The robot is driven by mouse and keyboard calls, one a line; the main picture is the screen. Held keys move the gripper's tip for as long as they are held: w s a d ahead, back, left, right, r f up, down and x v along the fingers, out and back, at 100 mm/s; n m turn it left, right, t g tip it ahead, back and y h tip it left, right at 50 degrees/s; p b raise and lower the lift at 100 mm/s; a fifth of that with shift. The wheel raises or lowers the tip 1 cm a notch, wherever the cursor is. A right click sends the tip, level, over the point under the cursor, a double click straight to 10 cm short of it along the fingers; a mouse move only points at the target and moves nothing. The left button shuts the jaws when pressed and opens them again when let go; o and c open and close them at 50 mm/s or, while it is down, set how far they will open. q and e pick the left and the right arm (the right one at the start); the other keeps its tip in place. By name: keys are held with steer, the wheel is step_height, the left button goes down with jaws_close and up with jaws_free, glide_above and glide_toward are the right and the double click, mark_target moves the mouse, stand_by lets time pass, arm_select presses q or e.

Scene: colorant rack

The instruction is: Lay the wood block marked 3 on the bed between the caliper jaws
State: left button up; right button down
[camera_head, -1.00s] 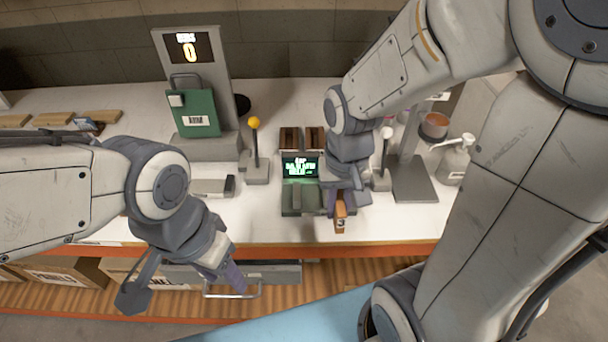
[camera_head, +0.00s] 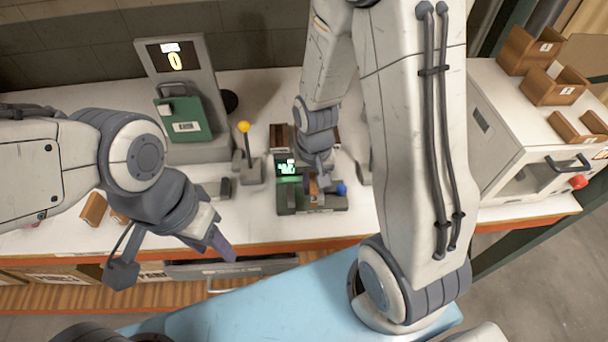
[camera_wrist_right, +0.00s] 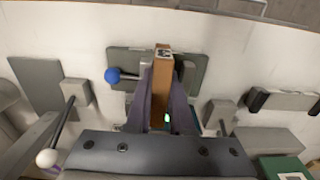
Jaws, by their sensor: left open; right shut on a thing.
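My right gripper (camera_head: 317,180) is shut on a brown wood block (camera_head: 313,188), held over the caliper (camera_head: 331,204), a dark grey-green device with a lit screen and blue knob (camera_head: 341,188). In the right wrist view the block (camera_wrist_right: 161,90) stands lengthwise between the purple fingers, with a pale label at its far end; its number is unreadable there. The caliper (camera_wrist_right: 190,58) lies under it, with grey jaw parts either side of the block. Whether the block touches the bed cannot be told. My left gripper (camera_head: 218,243) is open and empty near the table's front edge.
A yellow-knobbed lever (camera_head: 244,127) stands left of the caliper. A scale-like stand (camera_head: 185,85) reading 0 with a green piece is behind. Several wooden trays sit on a white cabinet (camera_head: 510,115) at right. Brown blocks (camera_head: 93,207) lie by my left arm.

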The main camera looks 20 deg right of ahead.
steer(key=w+f, duration=0.1)
steer(key=w, duration=0.1)
steer(key=w+f, duration=0.1)
steer(key=w, duration=0.1)
steer(key=shift+a+f+p, duration=0.15)
steer(key=shift+f+p, duration=0.2)
steer(key=shift+p, duration=0.05)
step_height(320, 180, down, 4)
steer(key=shift+r+p, duration=0.2)
steer(key=shift+p, duration=0.35)
steer(key=shift+f, duration=0.15)
steer(key=shift+f, duration=0.2)
steer(key=c, duration=1.1)
jaws_free()
